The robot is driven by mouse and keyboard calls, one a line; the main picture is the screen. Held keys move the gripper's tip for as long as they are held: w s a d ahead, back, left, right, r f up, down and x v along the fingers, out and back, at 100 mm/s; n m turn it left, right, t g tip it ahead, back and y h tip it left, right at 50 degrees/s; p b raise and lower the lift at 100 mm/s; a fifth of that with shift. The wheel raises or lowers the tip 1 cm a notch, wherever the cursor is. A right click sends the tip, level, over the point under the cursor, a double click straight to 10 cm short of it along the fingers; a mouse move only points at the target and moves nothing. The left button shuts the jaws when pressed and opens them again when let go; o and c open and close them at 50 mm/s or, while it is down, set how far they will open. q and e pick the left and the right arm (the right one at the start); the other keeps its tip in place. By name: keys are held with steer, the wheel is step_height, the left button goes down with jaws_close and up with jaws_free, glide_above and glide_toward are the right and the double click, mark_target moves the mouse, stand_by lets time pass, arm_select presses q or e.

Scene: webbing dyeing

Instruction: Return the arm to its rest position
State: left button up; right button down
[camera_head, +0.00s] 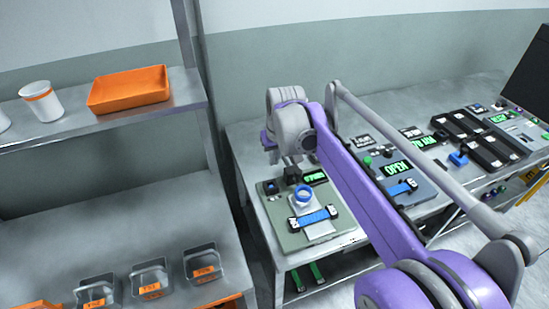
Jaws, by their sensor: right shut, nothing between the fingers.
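My right arm, purple and grey, reaches from the bottom right up over the table (248,163). My right gripper (291,168) is at its far end, small and dark, and it appears shut and empty. It is above the back part of a green-grey device (272,215) with a blue ring (304,194) and a blue strap piece (314,219). Whether it touches the device cannot be told. My left gripper is not in view.
A second device with a green OPEN display (396,168) and several black-panelled units (462,128) stand farther right on the table. At left, a shelf holds an orange tray (129,90) and a white cup (41,101). Several labelled bins (202,263) stand below.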

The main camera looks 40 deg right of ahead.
steer(key=shift+a, duration=0.1)
stand_by(0.3)
steer(key=s+a+f+n+t, duration=0.1)
steer(key=s+a+f, duration=0.5)
steer(key=s+a, duration=0.2)
steer(key=s+a+f+n+t+y, duration=0.1)
steer(key=s+a+f+n, duration=0.1)
steer(key=s+a+f, duration=0.4)
steer(key=s+a, duration=0.3)
steer(key=a, duration=0.1)
steer(key=shift+n, duration=0.3)
steer(key=shift+s, duration=0.1)
